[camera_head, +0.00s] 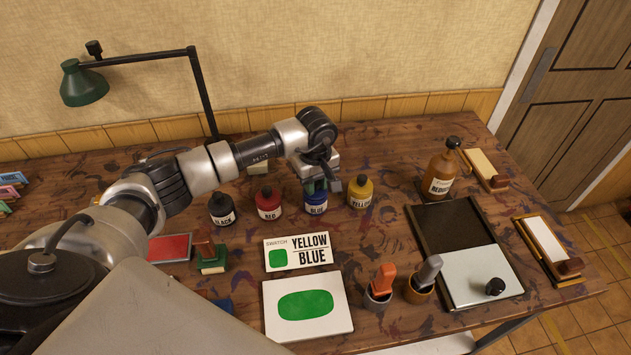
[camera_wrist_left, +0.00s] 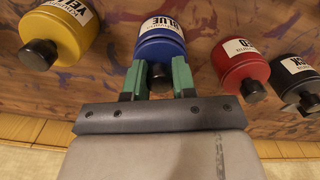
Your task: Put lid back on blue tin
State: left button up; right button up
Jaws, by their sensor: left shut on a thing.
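The blue tin (camera_head: 316,206) stands upright in the row of tins, and its "BLUE" label shows in the left wrist view (camera_wrist_left: 161,46). My left gripper (camera_head: 321,183) is directly above the tin. In the left wrist view its green fingers (camera_wrist_left: 158,76) stand either side of a black-topped lid (camera_wrist_left: 159,79) and are shut on it. The lid appears to be on or very close to the tin's top; the fingers hide the exact contact. My right gripper is not in view.
The red tin (camera_head: 268,204) and black tin (camera_head: 222,210) stand to the left, the yellow tin (camera_head: 360,191) close on the right. A brown bottle (camera_head: 441,174) stands farther right. A swatch card (camera_head: 298,252) lies in front.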

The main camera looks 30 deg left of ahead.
pick_arm(q)
jog(key=shift+b, duration=0.55)
dwell(1.3)
jog(key=shift+f+b, duration=0.15)
jog(key=shift+b, duration=0.55)
dwell(1.0)
jog(key=o, duration=1.5)
jog(key=shift+c, duration=0.2)
jog(key=shift+r+p, duration=1.65)
jog(key=shift+r, duration=1.9)
jog(key=shift+c, duration=0.4)
